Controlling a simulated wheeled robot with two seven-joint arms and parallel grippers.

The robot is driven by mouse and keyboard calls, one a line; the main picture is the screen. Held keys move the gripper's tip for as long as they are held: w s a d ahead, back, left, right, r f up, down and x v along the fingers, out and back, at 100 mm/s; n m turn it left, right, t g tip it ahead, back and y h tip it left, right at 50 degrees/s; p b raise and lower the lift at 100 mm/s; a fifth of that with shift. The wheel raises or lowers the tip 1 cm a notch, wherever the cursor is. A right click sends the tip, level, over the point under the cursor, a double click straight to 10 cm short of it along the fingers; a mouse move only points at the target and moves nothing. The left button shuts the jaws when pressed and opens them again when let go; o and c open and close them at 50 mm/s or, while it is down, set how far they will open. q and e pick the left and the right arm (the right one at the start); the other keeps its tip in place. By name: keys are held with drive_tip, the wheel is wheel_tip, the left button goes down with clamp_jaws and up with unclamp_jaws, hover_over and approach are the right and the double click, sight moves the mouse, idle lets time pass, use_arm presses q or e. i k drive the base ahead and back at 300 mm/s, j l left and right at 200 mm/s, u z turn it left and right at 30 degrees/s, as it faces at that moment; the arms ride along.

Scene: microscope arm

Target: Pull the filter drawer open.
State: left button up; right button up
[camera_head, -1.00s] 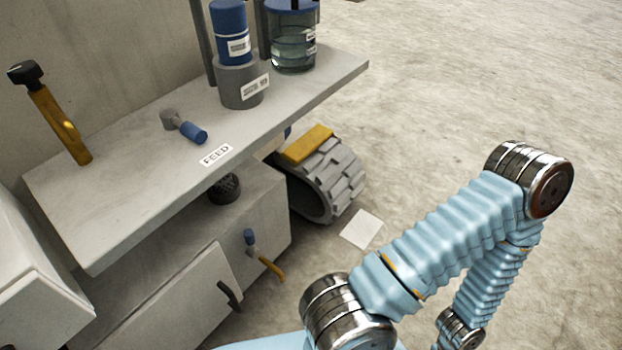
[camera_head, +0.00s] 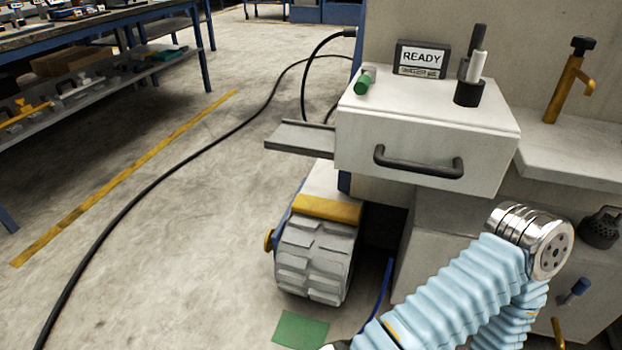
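A white box-shaped drawer front (camera_head: 350,152) with a dark bar handle (camera_head: 418,162) juts from the pale machine (camera_head: 400,25) at upper right. No label on it names it as the filter drawer, and I cannot tell how far it is open. Nothing touches the handle. A light-blue sleeved arm of mine (camera_head: 455,290) with a metal joint (camera_head: 540,245) comes up at lower right, in front of and below the drawer. Neither of my grippers shows.
A flat grey tray (camera_head: 300,137) sticks out left of the drawer. A READY display (camera_head: 422,58), a green-capped piece (camera_head: 364,80) and a dark holder (camera_head: 469,92) stand on top. A grey tread (camera_head: 315,258) sits below. A black cable (camera_head: 180,165) crosses the open floor at left.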

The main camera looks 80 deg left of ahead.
sight(461, 158)
drive_tip(key=k+j+u, duration=0.1)
drive_tip(key=u, duration=1.3)
drive_tip(key=k+j, duration=0.05)
drive_tip(key=j, duration=0.05)
